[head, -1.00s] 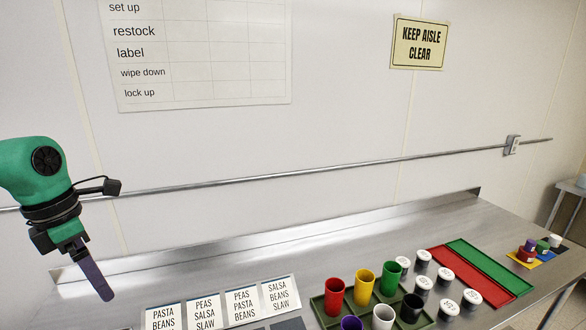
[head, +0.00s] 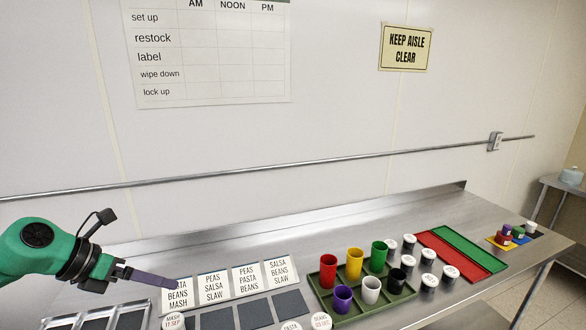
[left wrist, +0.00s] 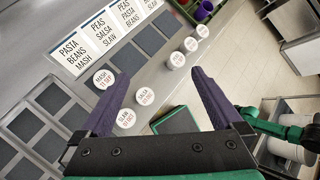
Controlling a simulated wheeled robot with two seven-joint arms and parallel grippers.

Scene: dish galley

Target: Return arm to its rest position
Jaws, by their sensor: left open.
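My left arm comes in from the left in the head view, green with black joints. Its gripper (head: 150,279) points right, in front of the first label card. In the left wrist view the two purple fingers of the left gripper (left wrist: 163,98) are spread apart with nothing held between them. Lidded tubs lie beyond and between the fingers in that view, including a mash tub (left wrist: 104,78), a salsa tub (left wrist: 145,96) and a slaw tub (left wrist: 125,119). My right gripper does not show in the head view.
Label cards (head: 213,286) stand behind dark square pads (head: 217,319). A green tray (head: 392,302) holds coloured cups. White-lidded tubs, a red tray (head: 462,258) and a green tray (head: 470,247) lie to the right. A steel rail (head: 300,162) runs along the wall.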

